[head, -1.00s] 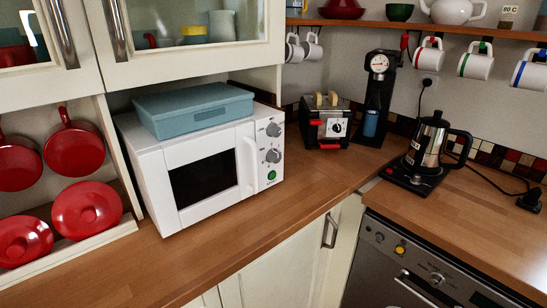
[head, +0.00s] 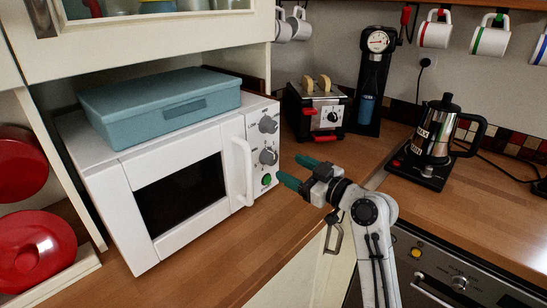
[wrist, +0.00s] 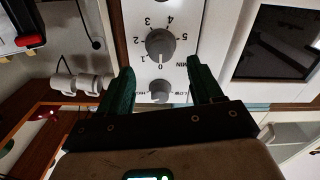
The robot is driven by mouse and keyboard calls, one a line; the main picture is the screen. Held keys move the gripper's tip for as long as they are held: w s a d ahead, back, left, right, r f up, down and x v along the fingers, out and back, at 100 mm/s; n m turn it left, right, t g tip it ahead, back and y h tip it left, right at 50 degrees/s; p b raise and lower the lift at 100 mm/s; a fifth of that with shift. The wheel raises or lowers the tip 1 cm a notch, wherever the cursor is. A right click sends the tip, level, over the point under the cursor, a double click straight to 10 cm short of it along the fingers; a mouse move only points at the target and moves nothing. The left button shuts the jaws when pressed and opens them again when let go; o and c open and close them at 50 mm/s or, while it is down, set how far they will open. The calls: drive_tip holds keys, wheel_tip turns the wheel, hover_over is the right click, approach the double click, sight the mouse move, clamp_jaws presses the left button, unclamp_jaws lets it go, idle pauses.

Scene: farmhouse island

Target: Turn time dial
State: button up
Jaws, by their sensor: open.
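The white microwave (head: 110,205) stands on the wooden counter with its control panel facing right. The time dial (head: 268,156) is the lower grey knob, above a green button (head: 266,180). In the wrist view, which is upside down, the time dial (wrist: 160,44) has minute numbers around it, with 0 nearest my gripper. The other grey knob (head: 268,125) shows nearer my fingers in the wrist view (wrist: 160,90). My gripper (head: 297,172) is open and empty, its green fingers pointing at the panel, apparently short of it.
A blue box (head: 165,105) lies on the microwave. A kettle (head: 432,140) stands at the right. The counter before the microwave is clear.

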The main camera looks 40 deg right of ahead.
sight(274, 160)
drive_tip(key=w, duration=0.3)
drive_tip(key=w+p, duration=0.1)
drive_tip(key=w, duration=0.2)
drive_tip(key=shift+w+a, duration=0.2)
drive_tip(key=shift+w, duration=0.2)
drive_tip(key=shift+c, duration=0.3)
drive_tip(key=c, duration=1)
